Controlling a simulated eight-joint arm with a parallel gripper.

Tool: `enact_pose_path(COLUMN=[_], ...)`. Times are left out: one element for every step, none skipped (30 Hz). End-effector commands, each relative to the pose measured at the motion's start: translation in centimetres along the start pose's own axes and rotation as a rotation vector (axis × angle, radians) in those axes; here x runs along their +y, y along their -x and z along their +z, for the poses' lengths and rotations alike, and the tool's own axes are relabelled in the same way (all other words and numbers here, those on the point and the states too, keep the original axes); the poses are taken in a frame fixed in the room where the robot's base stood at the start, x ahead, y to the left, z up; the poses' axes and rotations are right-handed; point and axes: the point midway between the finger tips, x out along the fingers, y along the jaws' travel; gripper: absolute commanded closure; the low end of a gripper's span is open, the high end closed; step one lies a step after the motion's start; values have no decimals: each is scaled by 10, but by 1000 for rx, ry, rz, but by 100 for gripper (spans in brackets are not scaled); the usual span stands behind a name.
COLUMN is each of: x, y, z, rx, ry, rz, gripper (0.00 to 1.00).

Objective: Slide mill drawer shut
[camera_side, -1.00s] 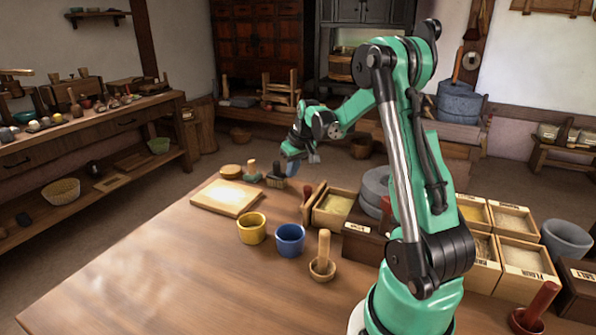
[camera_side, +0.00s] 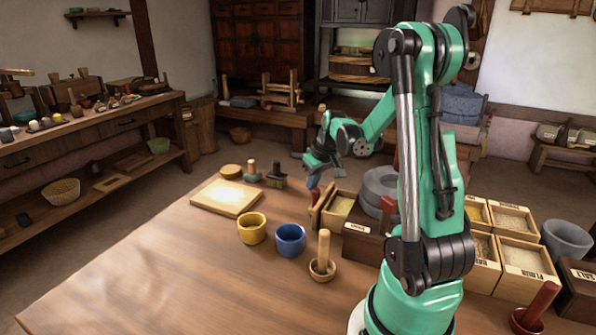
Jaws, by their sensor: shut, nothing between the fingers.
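The mill drawer (camera_side: 341,204) is a light wooden tray holding pale meal, and it sticks out to the left of the grey round millstone (camera_side: 380,184). Its front panel (camera_side: 322,208) faces left, with a small reddish knob. My gripper (camera_side: 313,184) is shut and empty, pointing down at the outer left side of the front panel, close to the knob. I cannot tell whether the fingertips touch the panel. My arm hides part of the millstone's right side.
A yellow cup (camera_side: 251,228), a blue cup (camera_side: 290,240) and a mortar with pestle (camera_side: 322,266) stand in front. A board (camera_side: 227,198) and brushes (camera_side: 276,176) lie left. Labelled boxes (camera_side: 523,266) stand right. The table's front left is clear.

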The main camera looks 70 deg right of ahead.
Motion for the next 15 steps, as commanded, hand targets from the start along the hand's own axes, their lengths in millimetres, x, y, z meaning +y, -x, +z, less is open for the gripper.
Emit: enact_pose_path(x=[6, 9, 12, 14, 15, 17, 17, 18, 18, 18, 18, 18, 18, 18, 18], y=[4, 6, 8, 9, 10, 11, 12, 12, 12, 12, 12, 12, 12, 12, 12], z=[11, 16, 21, 25, 28, 31, 33, 34, 34, 34, 34, 34, 34, 34, 34], rx=[-2, -1, -1, 0, 0, 0, 0, 0, 0, 0, 0, 0, 0, 0, 0], ry=[-6, -7, -6, -5, -4, -4, -2, -1, 0, 0, 1, 1, 1, 1, 1], rz=[2, 2, 1, 1, 1, 1, 1, 1, 0, 0, 0, 0, 0, 0, 0], gripper=[100, 100, 100, 100, 100, 100, 100, 100, 100, 100, 100, 100, 100, 100, 100])
